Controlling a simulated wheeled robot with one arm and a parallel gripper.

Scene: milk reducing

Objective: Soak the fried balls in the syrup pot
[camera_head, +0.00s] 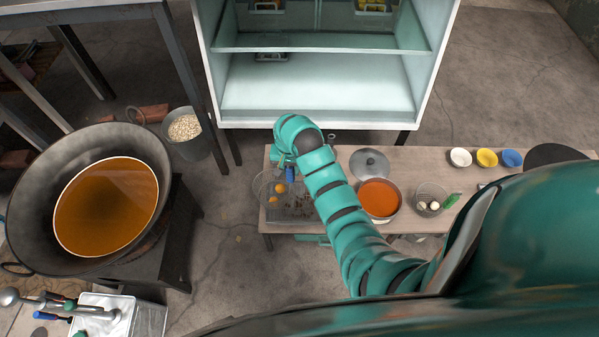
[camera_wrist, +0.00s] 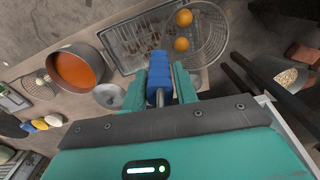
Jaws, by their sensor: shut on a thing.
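My gripper (camera_wrist: 166,85) is shut on the blue handle (camera_wrist: 160,72) of a round wire skimmer (camera_wrist: 208,35); the handle also shows in the head view (camera_head: 290,173). Two orange fried balls (camera_wrist: 182,30) appear within the skimmer's wire bowl; they also show in the head view (camera_head: 280,187). The skimmer is over or beside a wire-mesh tray (camera_head: 300,210) at the table's left end; whether it touches the tray, I cannot tell. The syrup pot (camera_head: 380,198), full of orange liquid, stands on the table right of my gripper. It also shows in the wrist view (camera_wrist: 76,69).
A lid (camera_head: 370,163) lies behind the pot. A glass bowl with white eggs (camera_head: 432,199) and small coloured bowls (camera_head: 486,157) stand farther right. A large wok of amber liquid (camera_head: 105,207) is at the left. A white cabinet (camera_head: 320,85) stands behind the table.

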